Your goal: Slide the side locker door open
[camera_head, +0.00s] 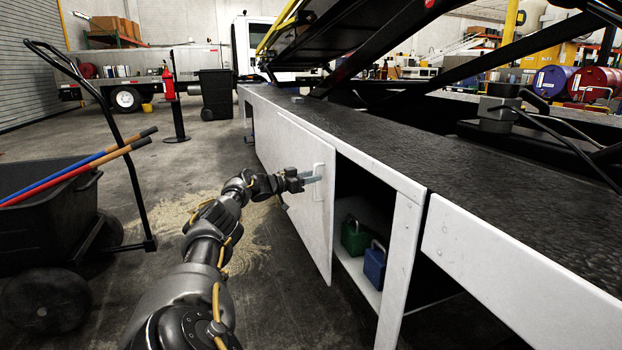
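The side locker door (296,207) is a white panel on the flank of the long white belt loader body (405,195). It stands partly open, with a dark gap to its right. Through the gap I see a locker shelf holding a green item (354,238) and a blue item (374,266). A pale handle (318,180) is near the door's right edge. My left gripper (308,180) is at this handle, its fingers reaching to it. Whether the fingers are closed around the handle is too small to tell. My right gripper is not in view.
A black cart (50,220) with long-handled tools stands at the left. A fire extinguisher on a stand (168,85) and a dark bin (215,92) are further back. The concrete floor beside the door is clear, with a sandy patch (205,205).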

